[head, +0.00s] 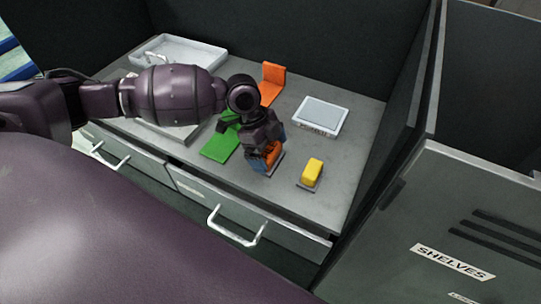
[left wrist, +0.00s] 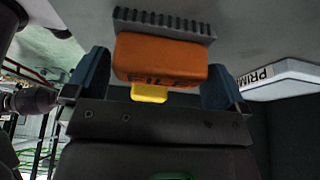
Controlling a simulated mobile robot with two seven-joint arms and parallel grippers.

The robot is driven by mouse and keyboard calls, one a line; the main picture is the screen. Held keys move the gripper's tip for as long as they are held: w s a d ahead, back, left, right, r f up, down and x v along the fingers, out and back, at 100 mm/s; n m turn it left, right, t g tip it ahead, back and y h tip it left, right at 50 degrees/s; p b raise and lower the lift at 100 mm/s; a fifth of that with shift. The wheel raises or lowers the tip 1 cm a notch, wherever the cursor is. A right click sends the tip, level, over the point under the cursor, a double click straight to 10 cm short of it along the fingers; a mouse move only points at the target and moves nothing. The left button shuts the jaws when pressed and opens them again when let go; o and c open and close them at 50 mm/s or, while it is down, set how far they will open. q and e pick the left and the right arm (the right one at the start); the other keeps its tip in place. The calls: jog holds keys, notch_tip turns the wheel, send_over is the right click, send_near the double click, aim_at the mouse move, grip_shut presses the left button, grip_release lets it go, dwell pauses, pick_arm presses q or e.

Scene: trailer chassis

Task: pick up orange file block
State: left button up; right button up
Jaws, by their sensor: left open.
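My left gripper (left wrist: 152,85) is open, with one blue finger on each side of the block. Small gaps show between the fingers and the block. In the head view my left gripper (head: 265,160) reaches down over the block from the left. My right gripper is not in view.
A yellow block (head: 312,171) stands just right of the gripper. A white-rimmed tray (head: 322,115), an orange bracket (head: 272,80) and a green piece (head: 220,145) are nearby. A white bin (head: 180,50) is at the back left. A dark wall and shelf cabinet (head: 460,200) bound the right.

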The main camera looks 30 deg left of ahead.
aim_at(270, 150)
pick_arm(q)
jog(key=shift+f, duration=0.1)
jog(key=c, duration=0.8)
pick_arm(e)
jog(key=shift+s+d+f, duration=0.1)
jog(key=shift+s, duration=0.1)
pick_arm(q)
jog(key=shift+d+r+p, duration=0.1)
jog(key=shift+r+p, duration=1.5)
jog(key=shift+r, duration=8.45)
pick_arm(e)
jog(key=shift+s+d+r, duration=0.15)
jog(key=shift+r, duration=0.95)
